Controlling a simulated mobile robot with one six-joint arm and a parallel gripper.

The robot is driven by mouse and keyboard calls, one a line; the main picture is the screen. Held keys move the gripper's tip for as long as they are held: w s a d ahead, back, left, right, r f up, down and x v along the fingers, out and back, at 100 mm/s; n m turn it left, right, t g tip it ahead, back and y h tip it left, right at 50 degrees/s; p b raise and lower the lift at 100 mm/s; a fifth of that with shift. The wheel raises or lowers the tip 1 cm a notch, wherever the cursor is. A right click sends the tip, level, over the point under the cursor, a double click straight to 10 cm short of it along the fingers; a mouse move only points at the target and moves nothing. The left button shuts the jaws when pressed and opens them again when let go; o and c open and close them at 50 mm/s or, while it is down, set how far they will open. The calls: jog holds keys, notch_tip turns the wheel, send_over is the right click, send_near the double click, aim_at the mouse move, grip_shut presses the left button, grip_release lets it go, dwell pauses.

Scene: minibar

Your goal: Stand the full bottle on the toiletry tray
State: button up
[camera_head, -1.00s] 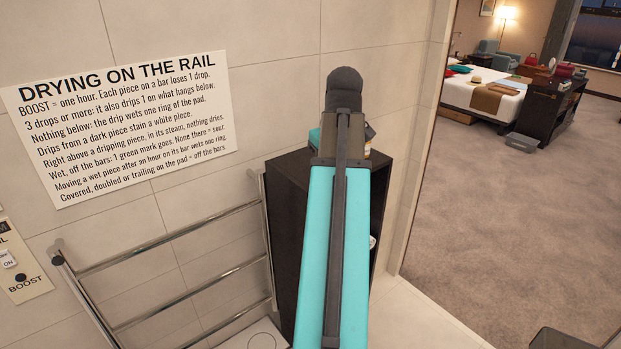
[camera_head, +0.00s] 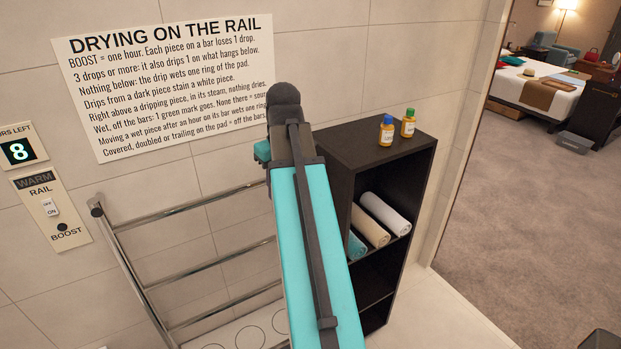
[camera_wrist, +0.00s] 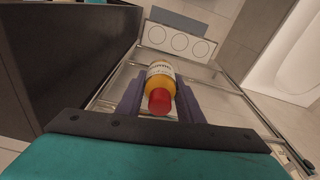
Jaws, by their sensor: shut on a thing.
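A bottle (camera_wrist: 160,72) with amber contents, a white label and a red cap is between the two dark fingers of my gripper (camera_wrist: 158,92) in the wrist view. The gripper is shut on it, with the cap end toward the wrist camera. Below it in that view are the rail's bars and the ringed pad. In the head view my arm hides the gripper and this bottle. Two similar bottles, one blue-capped (camera_head: 386,131) and one green-capped (camera_head: 408,123), stand on the dark cabinet's top. I cannot make out the toiletry tray in any view.
The dark cabinet (camera_head: 372,153) stands right of my arm, with rolled towels (camera_head: 385,214) on a shelf. The metal towel rail (camera_head: 205,205) is on its left, above a white ringed pad (camera_head: 245,335). Open carpet (camera_head: 530,220) lies at right.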

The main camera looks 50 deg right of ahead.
jog(key=w+a+f+b, duration=0.2)
jog(key=w+a+f, duration=0.3)
jog(key=a, duration=0.4)
jog(key=w+a+f+n+b, duration=0.1)
jog(key=w+a+f, duration=0.4)
jog(key=a, duration=0.4)
jog(key=w+a+f+n+b, duration=0.1)
jog(key=w+a+f+b, duration=0.1)
jog(key=w+a+f, duration=0.3)
jog(key=a+f, duration=0.1)
jog(key=a, duration=0.3)
jog(key=shift+w+b, duration=0.15)
jog(key=shift+b, duration=0.15)
